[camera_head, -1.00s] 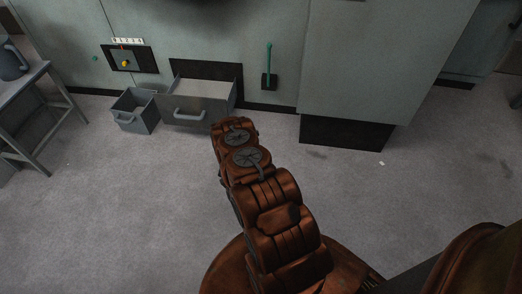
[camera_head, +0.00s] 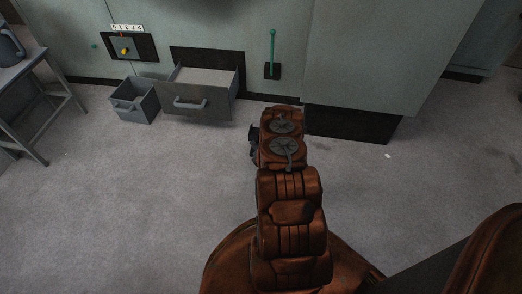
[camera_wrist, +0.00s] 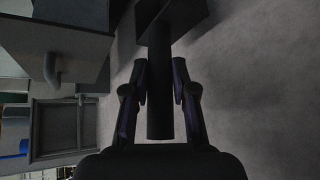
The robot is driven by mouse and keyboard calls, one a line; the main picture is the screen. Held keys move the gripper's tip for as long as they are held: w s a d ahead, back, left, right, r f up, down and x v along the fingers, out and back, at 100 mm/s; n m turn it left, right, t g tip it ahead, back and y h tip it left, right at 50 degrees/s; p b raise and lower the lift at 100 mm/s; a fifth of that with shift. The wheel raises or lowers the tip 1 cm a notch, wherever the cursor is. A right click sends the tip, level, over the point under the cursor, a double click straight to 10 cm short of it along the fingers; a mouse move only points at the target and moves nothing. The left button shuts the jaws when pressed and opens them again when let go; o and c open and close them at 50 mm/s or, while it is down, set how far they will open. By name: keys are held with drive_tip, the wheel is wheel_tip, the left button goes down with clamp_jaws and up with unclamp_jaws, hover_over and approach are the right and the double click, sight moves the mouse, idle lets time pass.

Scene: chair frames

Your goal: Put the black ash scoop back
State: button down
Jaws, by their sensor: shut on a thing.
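The black ash scoop (camera_wrist: 160,112) shows in the wrist view, its straight handle between the two fingers and its wide dark end at the top of the picture. My gripper (camera_wrist: 160,70) is shut on the handle. In the head view my brown arm hides the gripper and the scoop. The arm's end is in front of the wall, to the right of the open grey drawer (camera_head: 200,103).
A grey bin with a handle (camera_head: 134,103) stands left of the drawer. A green lever (camera_head: 272,50) and a panel with a yellow knob (camera_head: 126,50) are on the wall. A grey table (camera_head: 28,68) stands far left. Floor around my base is clear.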

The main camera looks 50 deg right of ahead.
drive_tip(key=shift+d+f, duration=0.1)
drive_tip(key=shift+d, duration=1.1)
drive_tip(key=shift+s+d+f+b, duration=0.15)
drive_tip(key=shift+d+b, duration=0.35)
drive_tip(key=shift+d, duration=0.05)
wheel_tip(320, 180, down, 3)
drive_tip(key=shift+a+f+b, duration=0.1)
drive_tip(key=shift+f+b, duration=0.05)
drive_tip(key=shift+b, duration=0.8)
drive_tip(key=c, duration=0.9)
unclamp_jaws()
drive_tip(key=shift+c, duration=0.2)
